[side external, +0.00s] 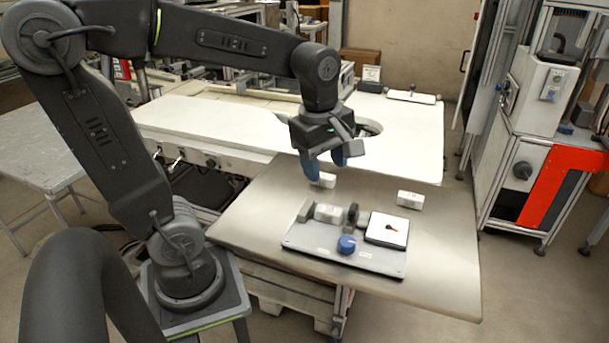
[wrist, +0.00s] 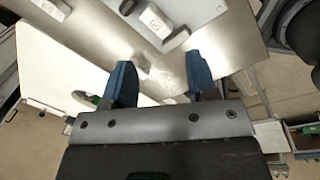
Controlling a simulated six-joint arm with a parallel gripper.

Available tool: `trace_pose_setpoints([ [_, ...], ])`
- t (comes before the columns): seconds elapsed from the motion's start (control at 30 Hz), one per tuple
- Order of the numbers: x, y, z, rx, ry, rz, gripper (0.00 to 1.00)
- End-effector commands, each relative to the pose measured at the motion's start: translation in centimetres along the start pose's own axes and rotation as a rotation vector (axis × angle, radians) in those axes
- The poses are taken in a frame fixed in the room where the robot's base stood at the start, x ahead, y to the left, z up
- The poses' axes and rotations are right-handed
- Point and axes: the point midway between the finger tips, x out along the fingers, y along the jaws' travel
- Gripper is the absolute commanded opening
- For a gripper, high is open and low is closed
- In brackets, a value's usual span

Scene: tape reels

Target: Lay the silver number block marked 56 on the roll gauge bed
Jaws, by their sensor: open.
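My gripper (side external: 324,169) hangs over the back of the steel table, its blue fingers pointing down and apart. It also shows in the wrist view (wrist: 159,62). A small silver block (side external: 325,181) lies on the table just below the fingers. In the wrist view a bright block (wrist: 142,70) shows between the fingers, partly hidden by one. I cannot read its number. A second silver block (side external: 410,200) lies on the table to the right. A third block (side external: 328,213) sits on the grey gauge plate (side external: 313,244); its marking in the wrist view (wrist: 155,21) is too blurred to read.
The gauge plate also carries a blue knob (side external: 346,244), a dark upright part (side external: 352,214) and a white square pad (side external: 387,228). A white bench (side external: 220,125) stands behind the steel table (side external: 445,262). The steel table's right side is clear.

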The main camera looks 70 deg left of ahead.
Motion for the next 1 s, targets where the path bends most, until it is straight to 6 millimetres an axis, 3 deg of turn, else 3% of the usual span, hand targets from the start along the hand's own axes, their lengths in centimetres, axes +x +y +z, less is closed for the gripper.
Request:
trace_pose_setpoints([
  [0.3, -1.3, -4.5, 1.9, 0.995, 0.071, 0.213, 0.53],
  [0.5, -1.4, -6.6, 2.6, 1.49, 0.178, 0.303, 0.53],
  [0.7, -1.4, -7.4, 2.8, 1.714, 0.243, 0.334, 0.53],
  [1.0, -1.3, -7.4, 2.8, 1.736, 0.249, 0.334, 0.53],
])
